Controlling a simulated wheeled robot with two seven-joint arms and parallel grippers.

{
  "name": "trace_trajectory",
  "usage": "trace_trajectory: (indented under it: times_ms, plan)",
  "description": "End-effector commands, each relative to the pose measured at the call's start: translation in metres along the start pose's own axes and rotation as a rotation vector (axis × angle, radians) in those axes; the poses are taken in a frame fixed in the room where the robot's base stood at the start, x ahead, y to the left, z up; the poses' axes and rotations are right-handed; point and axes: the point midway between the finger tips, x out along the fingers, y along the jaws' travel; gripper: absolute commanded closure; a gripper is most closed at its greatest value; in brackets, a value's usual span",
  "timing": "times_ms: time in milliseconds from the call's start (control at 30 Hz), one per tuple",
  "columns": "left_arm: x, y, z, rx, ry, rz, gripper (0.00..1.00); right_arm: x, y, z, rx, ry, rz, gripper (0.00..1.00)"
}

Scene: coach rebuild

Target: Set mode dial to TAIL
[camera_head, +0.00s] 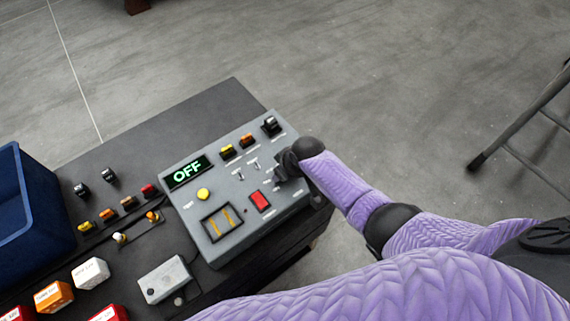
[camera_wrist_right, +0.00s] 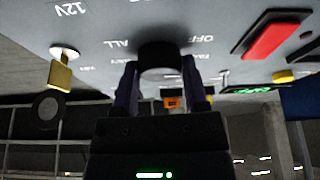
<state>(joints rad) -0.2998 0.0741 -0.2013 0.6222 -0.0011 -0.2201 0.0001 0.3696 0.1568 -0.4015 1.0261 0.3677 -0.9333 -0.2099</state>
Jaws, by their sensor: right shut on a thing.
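The grey control panel (camera_head: 240,185) sits on a dark bench, and its display (camera_head: 187,171) reads OFF in green. The black mode dial (camera_wrist_right: 162,56) shows in the right wrist view, with the labels ALL and OFF printed around it; smaller labels are too blurred to read. My right gripper (camera_wrist_right: 160,72) is shut on the dial, one finger on each side. In the head view my right gripper (camera_head: 285,168) is at the panel's right side and hides the dial. The dial's pointer direction cannot be told. My left gripper is not in view.
A yellow button (camera_head: 203,194) is further left. A blue bin (camera_head: 30,215) stands at left.

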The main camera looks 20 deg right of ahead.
Motion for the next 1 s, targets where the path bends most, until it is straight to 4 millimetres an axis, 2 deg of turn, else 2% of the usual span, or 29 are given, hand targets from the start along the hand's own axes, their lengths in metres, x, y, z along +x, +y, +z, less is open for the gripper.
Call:
trace_trajectory:
  times_ms: [400, 900, 933, 1000]
  plan:
    - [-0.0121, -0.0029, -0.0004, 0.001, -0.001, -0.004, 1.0, -0.0004, -0.0012, -0.0007, 0.144, 0.001, 0.059, 1.0]
    - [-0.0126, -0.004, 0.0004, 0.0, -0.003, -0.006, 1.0, 0.0003, -0.001, -0.0003, 0.16, 0.001, 0.066, 1.0]
    - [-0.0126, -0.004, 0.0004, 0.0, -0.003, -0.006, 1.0, 0.0003, -0.001, -0.0003, 0.16, 0.001, 0.066, 0.41]
    - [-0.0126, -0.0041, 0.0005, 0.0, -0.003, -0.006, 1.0, 0.0003, -0.001, -0.0003, 0.16, 0.0, 0.066, 0.26]
